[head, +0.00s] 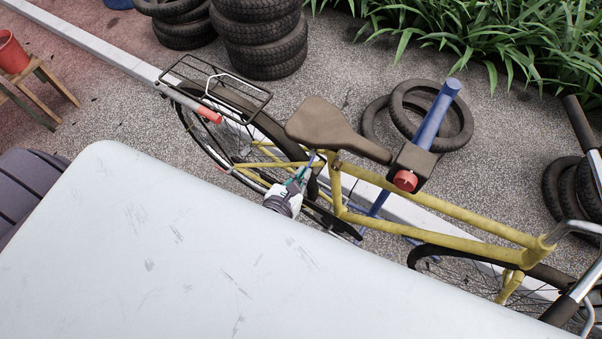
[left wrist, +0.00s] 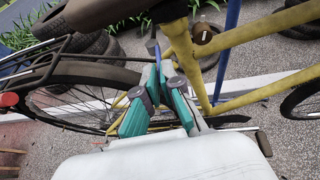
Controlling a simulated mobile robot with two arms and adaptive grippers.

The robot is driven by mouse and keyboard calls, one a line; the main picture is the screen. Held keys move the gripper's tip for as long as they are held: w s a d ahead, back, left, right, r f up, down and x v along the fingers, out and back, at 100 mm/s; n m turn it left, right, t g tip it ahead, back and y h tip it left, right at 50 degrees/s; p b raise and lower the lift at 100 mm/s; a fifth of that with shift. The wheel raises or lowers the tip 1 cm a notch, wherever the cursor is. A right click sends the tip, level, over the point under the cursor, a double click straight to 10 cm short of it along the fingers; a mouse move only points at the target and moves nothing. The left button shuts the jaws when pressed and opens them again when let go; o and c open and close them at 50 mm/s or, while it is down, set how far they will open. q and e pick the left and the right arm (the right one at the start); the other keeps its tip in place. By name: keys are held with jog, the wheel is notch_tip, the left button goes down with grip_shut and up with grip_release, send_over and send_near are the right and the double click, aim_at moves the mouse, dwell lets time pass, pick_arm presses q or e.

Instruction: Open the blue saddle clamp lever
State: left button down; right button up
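The blue saddle clamp lever (head: 311,159) is a small blue piece below the brown saddle (head: 325,126), by the yellow frame's seat tube. In the left wrist view the lever (left wrist: 158,50) is a thin blue strip in front of the seat tube. My left gripper (head: 300,174), with teal fingers, reaches it from below. In the left wrist view its fingertips (left wrist: 159,72) are drawn close together on either side of the lever's lower part, which they partly hide. Contact looks likely, but the fine gap is too small to see. My right gripper is not in view.
The yellow bicycle (head: 450,240) hangs from a blue stand (head: 437,115) with a black clamp head and red knob (head: 405,180). Its rear rack (head: 215,88) is at left. Stacked tyres (head: 260,40) stand behind. A large pale surface (head: 150,250) fills the foreground.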

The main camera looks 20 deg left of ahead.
pick_arm(q)
jog(key=c, duration=1.3)
grip_release()
jog(key=shift+w, duration=0.1)
jog(key=shift+c, duration=0.2)
jog(key=v, duration=1.2)
